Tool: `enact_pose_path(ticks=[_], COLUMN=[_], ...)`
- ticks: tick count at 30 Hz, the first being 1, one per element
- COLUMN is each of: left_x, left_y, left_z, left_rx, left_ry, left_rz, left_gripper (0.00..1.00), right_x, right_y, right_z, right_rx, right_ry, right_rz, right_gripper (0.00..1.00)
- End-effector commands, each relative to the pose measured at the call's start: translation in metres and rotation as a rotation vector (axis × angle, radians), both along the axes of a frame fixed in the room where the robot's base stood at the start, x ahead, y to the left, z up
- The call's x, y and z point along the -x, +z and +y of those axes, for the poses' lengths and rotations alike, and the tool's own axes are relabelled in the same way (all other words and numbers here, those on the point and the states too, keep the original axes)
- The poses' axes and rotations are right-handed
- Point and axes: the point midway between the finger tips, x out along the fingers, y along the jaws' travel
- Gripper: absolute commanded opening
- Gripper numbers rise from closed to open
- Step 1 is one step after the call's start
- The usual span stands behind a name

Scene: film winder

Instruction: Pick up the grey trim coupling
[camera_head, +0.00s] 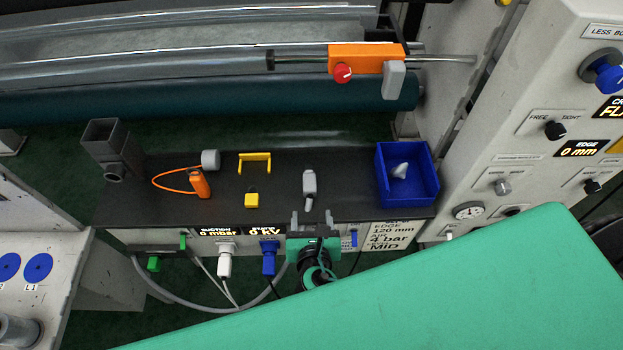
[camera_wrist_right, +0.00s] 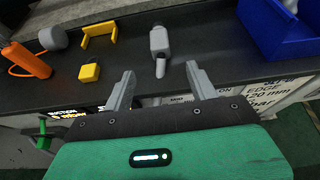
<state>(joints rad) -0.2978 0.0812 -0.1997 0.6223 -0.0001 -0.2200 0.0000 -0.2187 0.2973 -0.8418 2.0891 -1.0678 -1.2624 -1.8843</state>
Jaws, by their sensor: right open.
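A short grey cylinder (camera_head: 211,159), which looks like the trim coupling, lies on the dark shelf (camera_head: 180,213) behind an orange tool; it also shows at the upper left of the right wrist view (camera_wrist_right: 53,38). A second grey piece (camera_head: 309,182), a block with a narrow end, lies further right and also shows in the right wrist view (camera_wrist_right: 159,40). My right gripper (camera_head: 311,216) is open and empty at the shelf's front edge. Its fingers (camera_wrist_right: 160,74) point toward the block, with its narrow end near the gap. My left gripper is not in view.
The orange tool (camera_head: 200,184) with a cord loop, a yellow bracket (camera_head: 254,158) and a yellow block (camera_head: 251,200) lie left of my gripper. A blue bin (camera_head: 408,190) holding a pale piece stands right. Rollers run behind.

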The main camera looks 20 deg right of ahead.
Motion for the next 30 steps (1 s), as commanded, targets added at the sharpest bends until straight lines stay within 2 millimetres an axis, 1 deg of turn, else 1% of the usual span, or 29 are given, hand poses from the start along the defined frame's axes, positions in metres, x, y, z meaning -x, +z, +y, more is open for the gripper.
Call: enact_pose_path(ticks=[1,3,6,9,17,24,27,30], left_x=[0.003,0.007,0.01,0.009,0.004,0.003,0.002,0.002], left_y=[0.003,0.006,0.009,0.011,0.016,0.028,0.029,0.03], left_z=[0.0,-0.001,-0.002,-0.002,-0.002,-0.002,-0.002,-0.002], left_rx=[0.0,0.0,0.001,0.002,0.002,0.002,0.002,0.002], left_ry=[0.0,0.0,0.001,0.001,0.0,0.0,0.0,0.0], left_rz=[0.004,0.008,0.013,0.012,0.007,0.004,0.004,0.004], left_gripper=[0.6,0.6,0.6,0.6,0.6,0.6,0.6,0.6], right_x=[-0.01,-0.024,-0.041,-0.054,-0.069,-0.096,-0.104,-0.108], right_y=[-0.001,-0.007,-0.014,-0.021,-0.028,-0.042,-0.047,-0.049], right_z=[-0.003,-0.007,-0.012,-0.016,-0.02,-0.027,-0.029,-0.03], right_rx=[0.002,0.004,0.001,0.0,-0.001,-0.001,-0.002,-0.003], right_ry=[-0.001,-0.002,-0.002,-0.002,-0.003,-0.004,-0.002,-0.002], right_rz=[-0.002,-0.003,-0.004,-0.002,-0.002,-0.002,-0.002,-0.002], right_gripper=[0.58,0.58,0.58,0.58,0.58,0.58,0.58,0.58])
